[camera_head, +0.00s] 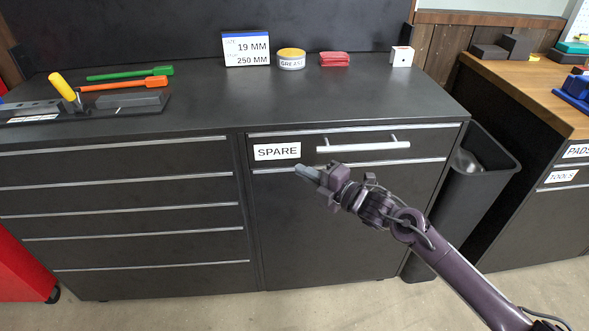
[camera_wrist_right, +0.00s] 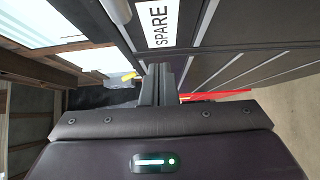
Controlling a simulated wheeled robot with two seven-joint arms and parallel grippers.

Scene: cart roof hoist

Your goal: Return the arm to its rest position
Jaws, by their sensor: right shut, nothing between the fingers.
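My right arm comes in from the lower right in the head view. Its gripper (camera_head: 306,172) is in front of the dark cabinet (camera_head: 340,230), just below the drawer labelled SPARE (camera_head: 277,152). The fingers are together with nothing between them; they also show in the right wrist view (camera_wrist_right: 158,82). I cannot tell whether the fingertips touch the cabinet front. The SPARE drawer has a silver bar handle (camera_head: 363,145) and looks closed. The SPARE label also shows in the right wrist view (camera_wrist_right: 157,24). My left gripper is not in view.
The cabinet top holds a size card (camera_head: 246,49), a grease tin (camera_head: 291,59), a red packet (camera_head: 334,59), a white box (camera_head: 401,56) and green and orange tools (camera_head: 125,84). A grey bin (camera_head: 465,195) stands right of the cabinet, beside a wood-topped bench (camera_head: 530,85).

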